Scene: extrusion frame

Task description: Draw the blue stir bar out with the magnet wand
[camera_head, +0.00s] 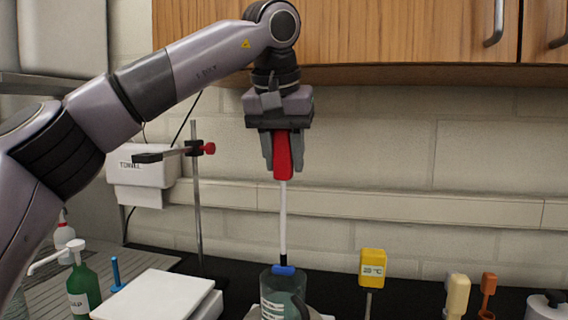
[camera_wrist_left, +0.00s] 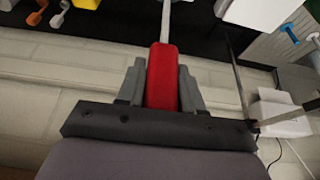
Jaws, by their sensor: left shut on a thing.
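My left gripper (camera_head: 282,163) points down and is shut on the red handle of the magnet wand (camera_head: 283,212). The red handle also shows between the fingers in the left wrist view (camera_wrist_left: 162,78). The wand hangs upright, with a white rod and a dark lower end. The blue stir bar (camera_head: 283,271) lies crosswise at the wand's tip and looks in contact with it. It is at the mouth of a greenish clear vessel (camera_head: 272,300); I cannot tell whether it is just inside or just above the rim. My right gripper is not in view.
A clamp stand (camera_head: 196,220) with a red knob stands left of the vessel. A white flat-topped device (camera_head: 155,296) and green soap bottle (camera_head: 82,290) are at lower left. A yellow thermometer head (camera_head: 372,268) is close on the right. Wooden cabinets (camera_head: 400,35) hang above.

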